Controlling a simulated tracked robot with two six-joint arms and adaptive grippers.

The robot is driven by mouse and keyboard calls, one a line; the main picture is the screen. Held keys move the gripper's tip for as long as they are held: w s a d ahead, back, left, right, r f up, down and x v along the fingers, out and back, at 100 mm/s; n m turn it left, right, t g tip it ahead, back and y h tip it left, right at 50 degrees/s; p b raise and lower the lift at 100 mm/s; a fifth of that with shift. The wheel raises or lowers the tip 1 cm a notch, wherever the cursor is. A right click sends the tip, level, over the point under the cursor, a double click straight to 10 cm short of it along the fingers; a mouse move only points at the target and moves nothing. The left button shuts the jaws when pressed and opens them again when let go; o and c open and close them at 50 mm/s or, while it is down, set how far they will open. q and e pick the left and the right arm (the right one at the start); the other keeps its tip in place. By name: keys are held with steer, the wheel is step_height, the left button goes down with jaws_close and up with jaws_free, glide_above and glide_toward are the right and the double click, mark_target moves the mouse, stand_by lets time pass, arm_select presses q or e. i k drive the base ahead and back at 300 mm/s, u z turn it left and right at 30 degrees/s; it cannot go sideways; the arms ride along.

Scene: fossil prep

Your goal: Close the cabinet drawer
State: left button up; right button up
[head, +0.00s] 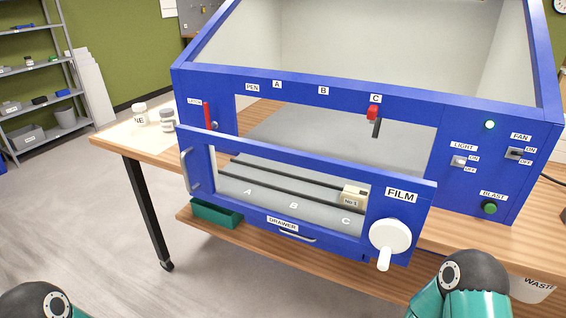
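The blue cabinet (408,123) stands on a wooden bench in the head view. A blue framed front (303,157) stands forward of the cabinet's face, with a window through it. Through the window show a grey floor with dark rails, letters A, B, C, and a beige block marked No 1 (351,197). Neither gripper shows; only parts of my arms appear at the bottom corners.
A green tray (217,214) sits on the lower shelf (265,238) beneath the front. Small white jars (139,113) stand on the bench left of the cabinet. A waste bin (534,288) is at the lower right.

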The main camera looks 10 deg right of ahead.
mark_target(298, 189)
steer(key=z, duration=1.1)
steer(key=i, duration=0.15)
steer(key=u, duration=2.95)
steer(key=i, duration=0.45)
steer(key=z, duration=3.55)
steer(key=k, duration=0.1)
steer(key=u, duration=1.25)
